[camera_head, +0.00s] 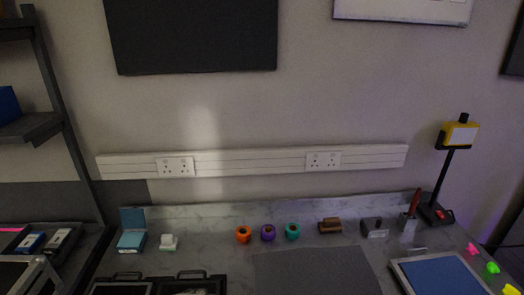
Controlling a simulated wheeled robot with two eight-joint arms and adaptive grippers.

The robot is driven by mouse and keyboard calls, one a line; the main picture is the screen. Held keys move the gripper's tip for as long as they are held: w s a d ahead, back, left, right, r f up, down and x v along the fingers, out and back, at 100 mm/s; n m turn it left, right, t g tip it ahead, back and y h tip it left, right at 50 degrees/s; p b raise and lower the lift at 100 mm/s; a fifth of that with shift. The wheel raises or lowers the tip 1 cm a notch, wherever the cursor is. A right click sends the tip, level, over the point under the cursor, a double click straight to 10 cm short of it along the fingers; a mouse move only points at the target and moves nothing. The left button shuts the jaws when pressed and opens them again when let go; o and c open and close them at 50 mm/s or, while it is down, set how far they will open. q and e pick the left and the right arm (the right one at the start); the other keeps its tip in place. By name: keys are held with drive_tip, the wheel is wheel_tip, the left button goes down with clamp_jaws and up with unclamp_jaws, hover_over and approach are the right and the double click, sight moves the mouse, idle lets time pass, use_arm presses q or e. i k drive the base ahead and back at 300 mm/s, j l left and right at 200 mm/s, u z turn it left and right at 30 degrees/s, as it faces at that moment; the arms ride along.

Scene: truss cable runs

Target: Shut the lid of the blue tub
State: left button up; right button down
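The blue tub (131,241) stands at the left end of the marble-look worktop, near its back edge. Its lid (132,218) stands up at the back of the tub, so the tub is open. What is inside the tub is too small to tell. Neither of my grippers is in view.
A small white and green item (168,242) sits just right of the tub. Black-framed trays (205,279) lie in front. Orange (243,234), purple (268,232) and teal (293,231) round items stand mid-worktop, behind a grey mat (315,272). A dark shelf rack (62,130) rises at left.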

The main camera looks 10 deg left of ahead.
sight(134, 218)
drive_tip(key=l+u, duration=0.1)
drive_tip(key=u, duration=0.3)
drive_tip(key=k+u, duration=0.15)
drive_tip(key=u, duration=0.25)
drive_tip(key=k+u, duration=0.1)
drive_tip(key=u, duration=0.3)
drive_tip(key=k+u, duration=0.1)
drive_tip(key=u, duration=0.3)
drive_tip(key=i+j+u, duration=0.1)
drive_tip(key=u, duration=0.25)
drive_tip(key=i+u, duration=0.45)
drive_tip(key=u, duration=0.3)
